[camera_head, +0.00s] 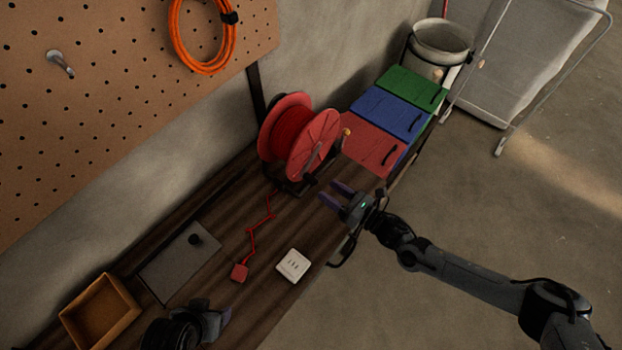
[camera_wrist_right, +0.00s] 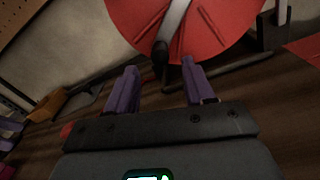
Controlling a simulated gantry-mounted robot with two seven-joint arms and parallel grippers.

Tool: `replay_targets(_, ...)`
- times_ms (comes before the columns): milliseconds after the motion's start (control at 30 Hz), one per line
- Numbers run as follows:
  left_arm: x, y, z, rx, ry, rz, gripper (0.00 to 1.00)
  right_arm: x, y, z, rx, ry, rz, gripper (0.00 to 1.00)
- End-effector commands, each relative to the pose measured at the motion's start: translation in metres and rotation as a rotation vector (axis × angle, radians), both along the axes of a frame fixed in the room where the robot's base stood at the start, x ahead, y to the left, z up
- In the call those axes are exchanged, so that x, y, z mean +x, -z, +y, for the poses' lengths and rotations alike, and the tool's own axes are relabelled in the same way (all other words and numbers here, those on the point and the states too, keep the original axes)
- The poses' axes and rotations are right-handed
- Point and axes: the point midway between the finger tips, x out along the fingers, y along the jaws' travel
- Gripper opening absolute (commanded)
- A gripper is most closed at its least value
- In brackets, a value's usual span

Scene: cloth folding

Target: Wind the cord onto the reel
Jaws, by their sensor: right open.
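The red reel (camera_head: 314,145) stands on the bench in a dark frame, with red cord wound on its drum. A grey crank (camera_head: 316,162) lies across its near face; the crank (camera_wrist_right: 172,28) ends in a dark knob in the right wrist view. Loose red cord (camera_head: 250,240) zigzags along the bench from the reel to a small red block (camera_head: 240,272). My right gripper (camera_head: 335,194) is open and empty beside the reel, its purple fingers pointing at the crank knob, apart from it. My left gripper (camera_head: 216,320) shows partly at the bottom; its jaw opening is unclear.
A white socket plate (camera_head: 293,265), a grey panel (camera_head: 178,264) with a black knob and a wooden tray (camera_head: 100,311) lie on the bench. Red, blue and green boxes (camera_head: 390,115) stand beyond the reel. Orange cord (camera_head: 178,38) hangs on the pegboard (camera_head: 105,90).

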Motion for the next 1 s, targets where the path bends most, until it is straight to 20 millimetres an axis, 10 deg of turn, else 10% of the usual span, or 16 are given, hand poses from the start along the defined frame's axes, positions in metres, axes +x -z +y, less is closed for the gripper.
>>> replay_targets(433,0.000,0.003,0.000,-0.001,-0.001,-0.001,0.63,0.044,0.001,0.050,0.001,0.000,0.001,0.53)
replay_targets(1000,0.000,0.004,0.002,0.011,0.006,0.000,0.63,0.051,0.000,0.058,0.001,0.001,0.003,0.42)
